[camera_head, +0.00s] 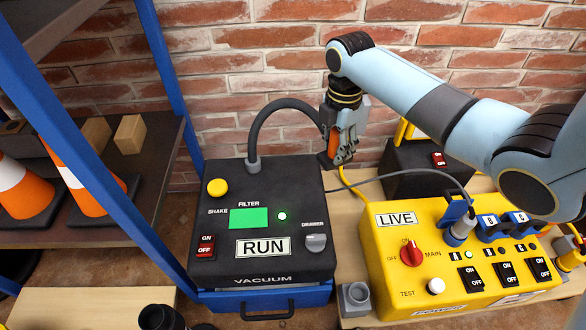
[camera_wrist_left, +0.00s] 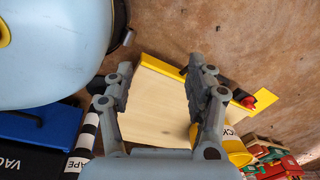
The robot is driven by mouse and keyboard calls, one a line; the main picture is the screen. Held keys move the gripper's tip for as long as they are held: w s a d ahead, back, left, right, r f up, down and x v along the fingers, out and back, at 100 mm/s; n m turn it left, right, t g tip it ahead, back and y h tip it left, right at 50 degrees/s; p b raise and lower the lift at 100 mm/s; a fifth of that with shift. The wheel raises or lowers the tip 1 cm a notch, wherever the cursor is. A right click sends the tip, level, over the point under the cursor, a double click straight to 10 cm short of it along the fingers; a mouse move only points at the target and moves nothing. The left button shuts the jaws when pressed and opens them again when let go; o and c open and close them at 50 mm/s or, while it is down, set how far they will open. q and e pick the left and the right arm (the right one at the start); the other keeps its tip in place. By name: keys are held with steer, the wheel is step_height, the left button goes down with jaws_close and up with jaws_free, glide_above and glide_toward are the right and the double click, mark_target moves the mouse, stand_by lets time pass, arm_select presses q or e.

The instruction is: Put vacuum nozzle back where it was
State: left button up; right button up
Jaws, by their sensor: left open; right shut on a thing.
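The black vacuum unit (camera_head: 262,262) stands below the brick wall, and its grey hose (camera_head: 275,104) arches from the top up to my right gripper (camera_head: 338,158). That gripper is shut on the vacuum nozzle (camera_head: 334,141), which shows as an orange piece between the fingers. The fingers hide most of the nozzle. It is held in the air at the back right corner of the vacuum. My left gripper (camera_wrist_left: 160,68) is open and empty in the left wrist view, above a pale wooden board with yellow edging (camera_wrist_left: 160,95).
A yellow power box (camera_head: 400,285) with switches and plugs stands at right, with a grey hollow socket (camera_head: 355,298) at its front left corner. A black box (camera_head: 405,182) is behind it. Orange cones (camera_head: 75,175) and wooden blocks (camera_head: 130,133) sit on the left shelf.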

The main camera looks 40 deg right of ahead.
steer(key=b, duration=0.5)
glide_above(296, 188)
step_height(296, 188, down, 6)
steer(key=shift+w+r, duration=0.1)
steer(key=shift+r, duration=0.05)
step_height(296, 188, down, 4)
steer(key=shift+b, duration=1.05)
arm_select(q)
steer(key=w+d+r+t, duration=0.2)
steer(key=w+d+r, duration=0.2)
steer(key=w+r, duration=0.4)
step_height(296, 188, up, 5)
steer(key=shift+w+f+h, duration=0.1)
steer(key=shift+w+h, duration=0.2)
steer(key=shift+h, duration=0.1)
arm_select(e)
steer(key=shift+r, duration=0.15)
arm_select(q)
steer(key=shift+d, duration=0.1)
arm_select(e)
steer(key=o, duration=1)
